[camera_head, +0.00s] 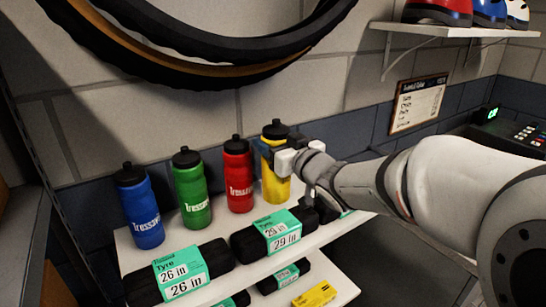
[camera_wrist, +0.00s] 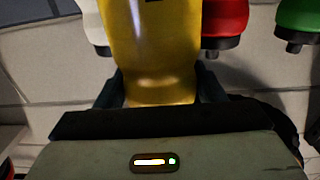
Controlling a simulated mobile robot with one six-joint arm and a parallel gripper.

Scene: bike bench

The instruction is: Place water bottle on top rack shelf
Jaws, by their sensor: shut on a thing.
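A yellow water bottle (camera_head: 274,188) with a black cap is upright at the right end of a bottle row on the white top rack shelf (camera_head: 128,250). My gripper (camera_head: 274,153) is shut on its upper part, just below the cap. The bottle's base is at or very near the shelf; I cannot tell whether it touches. In the wrist view the yellow bottle (camera_wrist: 160,60) fills the space between the fingers of my gripper (camera_wrist: 160,90). Blue (camera_head: 142,208), green (camera_head: 192,190) and red (camera_head: 238,177) bottles stand to its left.
Packed tyres (camera_head: 180,272) and (camera_head: 274,236) lie along the shelf's front. A lower shelf holds more packs and a yellow box (camera_head: 314,295). A tyre (camera_head: 200,65) hangs above. Helmets (camera_head: 438,12) sit on a wall shelf. The red bottle is close beside my gripper.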

